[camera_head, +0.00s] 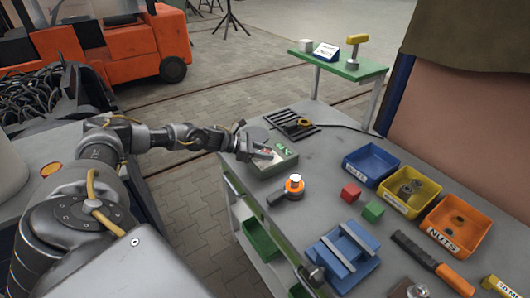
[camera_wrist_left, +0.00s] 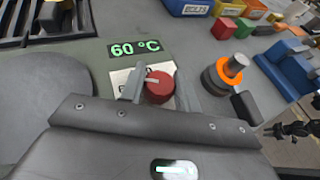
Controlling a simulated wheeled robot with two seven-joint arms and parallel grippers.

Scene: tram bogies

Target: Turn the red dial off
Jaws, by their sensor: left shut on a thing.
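The red dial (camera_wrist_left: 159,88) sits on a grey-green control box (camera_head: 284,164) on the workbench. Its white pointer mark points toward the left in the left wrist view. A green display (camera_wrist_left: 135,48) behind it reads 60 °C. A white label (camera_wrist_left: 122,76) beside the dial is partly covered, so its words cannot be read. My left gripper (camera_wrist_left: 159,92) has one finger on each side of the dial and is shut on it. In the head view my left gripper (camera_head: 262,153) is over the box and mostly hides the dial. My right gripper is not in view.
An orange-ringed tool (camera_head: 293,186) lies just in front of the box. Red (camera_head: 351,193) and green (camera_head: 373,211) blocks, bins (camera_head: 371,161) and a blue vise (camera_head: 343,254) are to the right.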

